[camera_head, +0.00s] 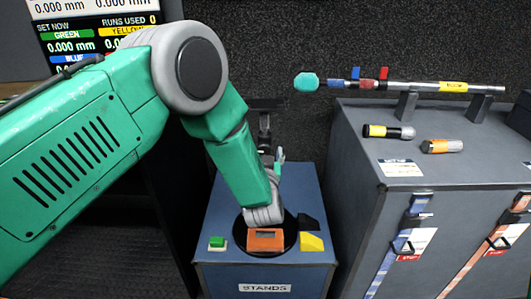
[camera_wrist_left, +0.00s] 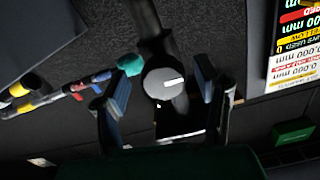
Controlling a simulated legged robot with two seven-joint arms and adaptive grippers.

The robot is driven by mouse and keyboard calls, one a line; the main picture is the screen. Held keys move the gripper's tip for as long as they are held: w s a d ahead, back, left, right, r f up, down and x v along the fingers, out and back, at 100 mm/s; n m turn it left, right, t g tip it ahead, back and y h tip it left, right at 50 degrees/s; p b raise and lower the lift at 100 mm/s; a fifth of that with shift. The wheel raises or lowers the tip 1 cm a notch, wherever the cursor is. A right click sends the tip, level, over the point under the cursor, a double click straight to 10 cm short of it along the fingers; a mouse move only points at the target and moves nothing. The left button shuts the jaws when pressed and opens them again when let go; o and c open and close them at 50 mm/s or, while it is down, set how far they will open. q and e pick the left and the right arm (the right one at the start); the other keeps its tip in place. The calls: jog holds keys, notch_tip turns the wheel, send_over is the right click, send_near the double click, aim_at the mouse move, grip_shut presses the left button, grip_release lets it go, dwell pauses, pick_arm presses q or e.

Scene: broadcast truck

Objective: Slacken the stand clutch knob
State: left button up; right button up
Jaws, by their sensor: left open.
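The clutch knob (camera_wrist_left: 160,88) shows in the left wrist view as a round grey disc with a white mark pointing right. It sits on a dark stand post (camera_wrist_left: 150,28). My left gripper (camera_wrist_left: 164,78) is open, with one finger on each side of the knob and gaps visible between fingers and knob. In the head view my green left arm comes down over the stands case (camera_head: 225,272), and its wrist and forearm hide most of the gripper and the knob. The dark top of the post (camera_head: 264,122) shows behind the arm. My right gripper is not in view.
A grey cabinet (camera_head: 350,150) to the right bears a boom pole (camera_head: 425,87) with a teal tip (camera_head: 306,82) and two microphones. A screen (camera_head: 95,30) is at back left.

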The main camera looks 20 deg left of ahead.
pick_arm(q)
jog(key=shift+a, duration=0.1)
jog(key=c, duration=1.1)
jog(key=shift+c, duration=0.2)
